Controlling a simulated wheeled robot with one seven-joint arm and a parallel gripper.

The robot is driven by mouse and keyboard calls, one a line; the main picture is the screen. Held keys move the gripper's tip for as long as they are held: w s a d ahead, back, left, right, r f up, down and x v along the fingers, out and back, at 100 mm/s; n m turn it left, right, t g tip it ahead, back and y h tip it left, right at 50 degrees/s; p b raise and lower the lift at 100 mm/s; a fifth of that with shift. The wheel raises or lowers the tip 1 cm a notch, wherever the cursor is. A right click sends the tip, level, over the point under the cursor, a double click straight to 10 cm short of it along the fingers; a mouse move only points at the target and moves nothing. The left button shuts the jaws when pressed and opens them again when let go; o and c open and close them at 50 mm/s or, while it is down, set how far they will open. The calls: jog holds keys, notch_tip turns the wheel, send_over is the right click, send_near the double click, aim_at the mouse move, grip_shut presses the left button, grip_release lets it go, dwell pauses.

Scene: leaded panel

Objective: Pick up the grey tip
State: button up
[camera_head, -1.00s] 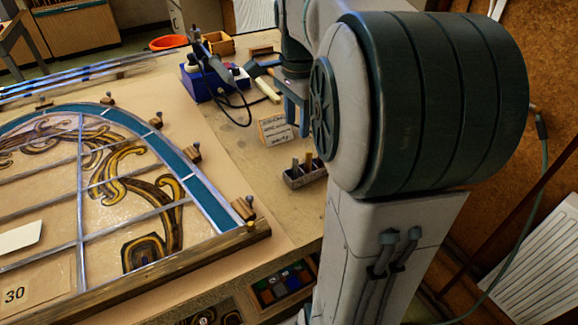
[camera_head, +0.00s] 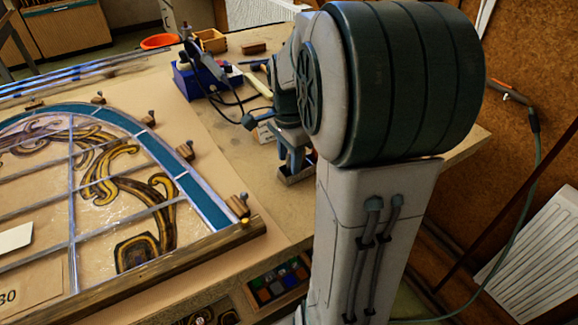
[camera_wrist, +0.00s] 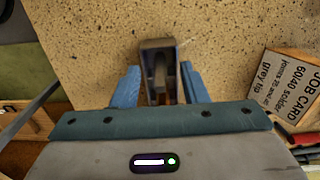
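The small dark tip holder (camera_head: 297,175) stands on the bench, mostly covered by my gripper (camera_head: 296,158) in the head view. In the wrist view the open grey end of the holder (camera_wrist: 157,44) shows between the two blue fingers of my gripper (camera_wrist: 161,72). The fingers are apart, one on each side of the holder. I cannot tell whether they touch it. Dark and brownish shapes show inside the holder, but I cannot make out which is the grey tip. The job card (camera_wrist: 292,85) at the right reads "grey tip" and "60/40 solder".
The leaded panel (camera_head: 170,164) in its wooden frame (camera_head: 170,262) lies left of my arm. A blue soldering station (camera_head: 195,82) with a cable stands behind my gripper. A wooden box (camera_head: 211,41) is farther back. Bare bench lies between the panel and the gripper.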

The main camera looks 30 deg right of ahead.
grip_shut()
jog(key=shift+r, duration=0.1)
